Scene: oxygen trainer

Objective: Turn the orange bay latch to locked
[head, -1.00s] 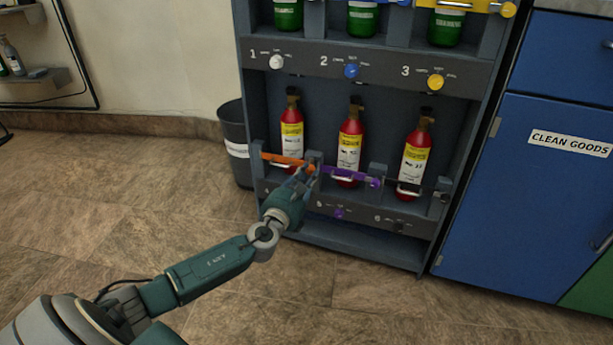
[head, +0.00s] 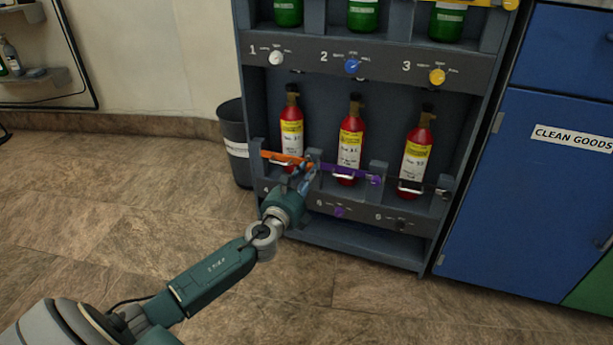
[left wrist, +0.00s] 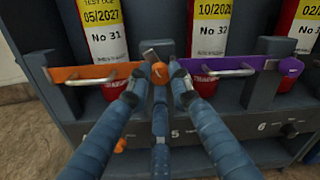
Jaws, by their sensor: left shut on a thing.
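The orange bay latch is a flat orange bar (head: 281,158) across the front of the lower left bay. It also shows in the left wrist view (left wrist: 88,74), lying roughly level, with a round orange knob (left wrist: 159,73) at its right end. My left gripper (head: 306,170) is at that right end. In the left wrist view my left gripper (left wrist: 158,78) has its fingers around the orange knob, shut on it. In the head view the fingers hide the knob. A red cylinder (head: 291,130) stands upright behind the bar. My right gripper is not in view.
A purple latch bar (head: 345,172) is close to the right of my fingers, with a red cylinder (head: 350,135) behind it. Another red cylinder (head: 416,150) stands in the right bay. A dark bin (head: 234,145) stands left of the rack. The floor in front is clear.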

